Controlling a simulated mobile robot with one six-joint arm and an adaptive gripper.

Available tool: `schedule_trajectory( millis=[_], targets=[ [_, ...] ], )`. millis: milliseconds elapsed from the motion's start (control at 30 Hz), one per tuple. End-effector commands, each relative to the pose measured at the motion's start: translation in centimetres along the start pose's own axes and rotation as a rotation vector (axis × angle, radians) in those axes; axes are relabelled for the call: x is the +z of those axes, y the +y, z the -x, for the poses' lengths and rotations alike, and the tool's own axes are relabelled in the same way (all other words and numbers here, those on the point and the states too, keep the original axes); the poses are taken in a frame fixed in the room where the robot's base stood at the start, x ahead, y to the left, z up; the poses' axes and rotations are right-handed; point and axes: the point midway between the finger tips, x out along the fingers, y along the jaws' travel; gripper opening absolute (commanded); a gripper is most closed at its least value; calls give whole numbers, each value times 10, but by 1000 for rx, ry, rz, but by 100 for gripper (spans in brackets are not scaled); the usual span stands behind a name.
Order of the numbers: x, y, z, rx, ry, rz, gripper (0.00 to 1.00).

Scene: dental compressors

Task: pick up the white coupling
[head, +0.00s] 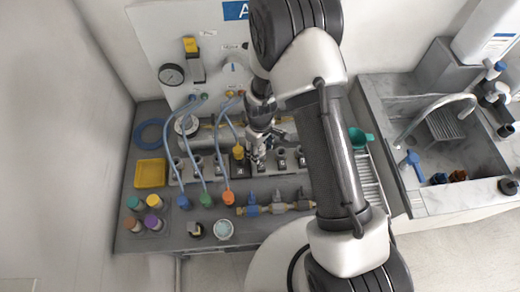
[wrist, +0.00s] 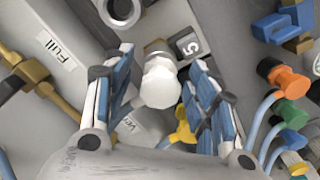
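The white coupling (wrist: 161,82) shows in the wrist view as a pale knobbed piece standing by a grey block marked 5 (wrist: 187,46). My gripper (wrist: 160,66) is open, with one blue-and-white finger on each side of the coupling. Gaps show between the coupling and both fingers. In the head view my gripper (head: 262,146) points down over the row of grey holders; the coupling is mostly hidden there by the gripper and too small to make out clearly.
A yellow fitting (wrist: 183,132) on a hose lies close to the right finger. Orange (head: 228,198), green (head: 206,200) and blue (head: 183,202) hose couplings stand left of my gripper. Brass valves with blue handles (head: 253,209) lie in front. A yellow tray (head: 151,173) is at left.

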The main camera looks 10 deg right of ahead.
Motion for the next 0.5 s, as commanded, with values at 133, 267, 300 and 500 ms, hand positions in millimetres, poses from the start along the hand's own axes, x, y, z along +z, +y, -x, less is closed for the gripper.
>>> schedule_trajectory(
  millis=[133, 267, 300, 500],
  targets=[
    [0, 0, 0, 0, 0, 0, 41],
    [0, 0, 0, 0, 0, 0, 32],
    [0, 0, 0, 0, 0, 0, 29],
    [0, 0, 0, 0, 0, 0, 16]
  ],
)
